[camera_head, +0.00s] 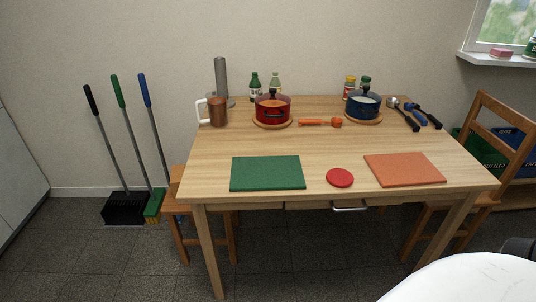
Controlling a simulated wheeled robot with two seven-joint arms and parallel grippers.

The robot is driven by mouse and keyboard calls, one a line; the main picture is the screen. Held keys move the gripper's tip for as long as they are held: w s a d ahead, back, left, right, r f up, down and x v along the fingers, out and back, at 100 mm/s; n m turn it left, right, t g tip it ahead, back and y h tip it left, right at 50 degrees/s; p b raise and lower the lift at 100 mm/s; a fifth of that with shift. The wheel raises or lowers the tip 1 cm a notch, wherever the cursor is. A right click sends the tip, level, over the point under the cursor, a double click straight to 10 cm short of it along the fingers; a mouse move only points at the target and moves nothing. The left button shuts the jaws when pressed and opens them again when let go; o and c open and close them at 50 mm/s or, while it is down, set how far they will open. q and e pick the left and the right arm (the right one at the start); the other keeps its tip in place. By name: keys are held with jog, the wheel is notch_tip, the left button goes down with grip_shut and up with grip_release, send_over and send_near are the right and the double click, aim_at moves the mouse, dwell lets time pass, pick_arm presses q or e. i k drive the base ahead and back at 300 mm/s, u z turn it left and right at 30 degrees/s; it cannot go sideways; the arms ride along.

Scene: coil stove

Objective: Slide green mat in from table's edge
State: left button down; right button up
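The green mat (268,173) is a flat rectangle lying on the wooden table (300,144) at its front left. Its near edge lies close to the table's front edge; I cannot tell for sure whether it sticks out past it. Nothing rests on the mat. Neither of my grippers is in view.
A red round coaster (340,178) and an orange mat (403,169) lie right of the green mat. A red pot (272,108), a blue pot (362,106), an orange ladle (320,122) and a copper mug (218,112) stand or lie farther back. The table's middle is clear.

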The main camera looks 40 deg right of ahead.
aim_at(263, 173)
jog(key=z, duration=0.75)
jog(key=i, duration=0.8)
jog(key=z, duration=0.95)
